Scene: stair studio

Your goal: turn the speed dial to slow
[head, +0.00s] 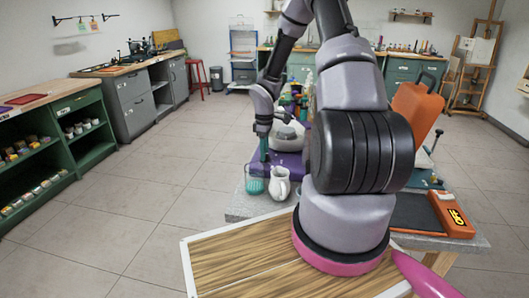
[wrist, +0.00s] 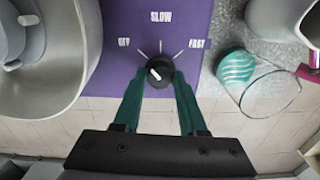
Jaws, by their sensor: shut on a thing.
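The speed dial (wrist: 159,72) is a small round black knob on a purple panel (wrist: 112,72), with printed OFF, SLOW and FAST labels and a white tick below each. In the wrist view its white mark tilts to the upper left, towards the OFF side. My gripper (wrist: 160,77) has its two teal fingers on either side of the knob, shut on it. In the head view my gripper (head: 265,150) reaches down to the purple panel (head: 291,163), and the knob is hidden there.
A grey round basin (wrist: 75,70) stands left of the dial in the wrist view. To the right are a teal striped object (wrist: 236,67) and a clear glass rim (wrist: 270,92). In the head view a teal cup (head: 254,182) and white pitcher (head: 279,184) stand close to my gripper.

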